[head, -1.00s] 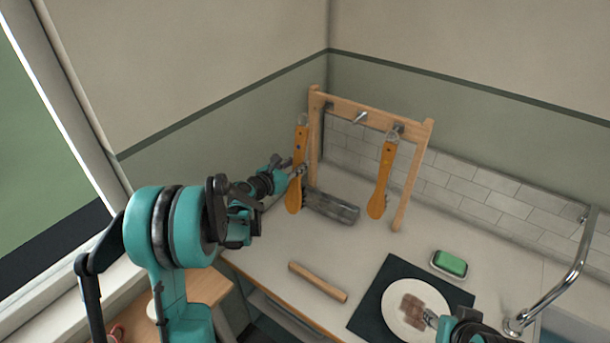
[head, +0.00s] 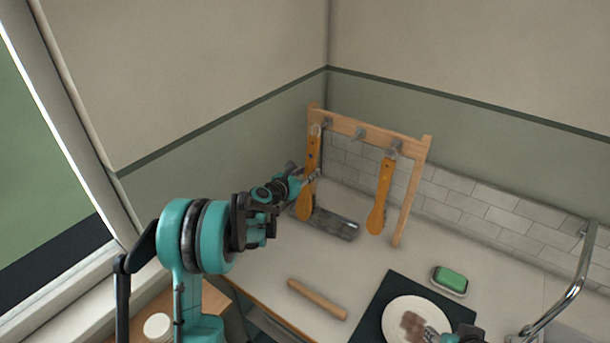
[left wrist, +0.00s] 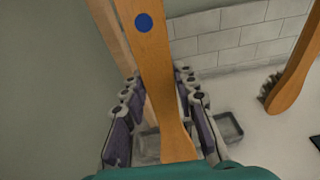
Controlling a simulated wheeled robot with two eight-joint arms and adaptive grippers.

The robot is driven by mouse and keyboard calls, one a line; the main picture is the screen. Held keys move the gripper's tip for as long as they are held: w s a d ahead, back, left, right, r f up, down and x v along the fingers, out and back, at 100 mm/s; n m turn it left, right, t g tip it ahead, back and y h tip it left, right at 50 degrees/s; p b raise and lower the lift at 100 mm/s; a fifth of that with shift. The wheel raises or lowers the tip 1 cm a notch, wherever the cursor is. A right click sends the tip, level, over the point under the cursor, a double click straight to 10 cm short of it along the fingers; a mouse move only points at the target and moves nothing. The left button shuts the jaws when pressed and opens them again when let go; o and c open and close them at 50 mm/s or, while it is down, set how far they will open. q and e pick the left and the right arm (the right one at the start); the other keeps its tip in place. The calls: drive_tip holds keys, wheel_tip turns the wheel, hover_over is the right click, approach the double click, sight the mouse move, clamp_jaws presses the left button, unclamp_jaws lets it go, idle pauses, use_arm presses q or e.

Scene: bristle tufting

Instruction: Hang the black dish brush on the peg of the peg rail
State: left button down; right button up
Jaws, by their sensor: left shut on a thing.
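A dish brush (head: 307,190) with an orange wooden handle is held upright by my left gripper (head: 309,180). In the left wrist view its handle (left wrist: 155,60) bears a blue dot and stands between the fingers; its bristles are hidden. The brush's top loop is close to the left peg (head: 327,122) of the wooden peg rail (head: 345,124); I cannot tell whether it is around the peg. The middle peg (head: 360,134) is bare. My right gripper (head: 436,335) is at the plate, partly cut off; its jaw state is unclear.
A similar brush (head: 381,195) with dark bristles hangs from the right peg. A grey tray (head: 335,224) lies below the rail. A wooden rod (head: 317,299), a plate (head: 400,304) with a brown patch on a dark mat (head: 375,315), and a green sponge (head: 451,278) are in front.

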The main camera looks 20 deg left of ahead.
use_arm(q)
drive_tip(key=shift+x, duration=1.25)
drive_tip(key=shift+w+d+f, duration=0.15)
drive_tip(key=shift+w+f, duration=0.05)
drive_tip(key=shift+w, duration=0.2)
drive_tip(key=c, duration=1.1)
unclamp_jaws()
drive_tip(key=shift+s, duration=0.1)
drive_tip(key=shift+b+v, duration=0.3)
drive_tip(key=shift+v, duration=3.15)
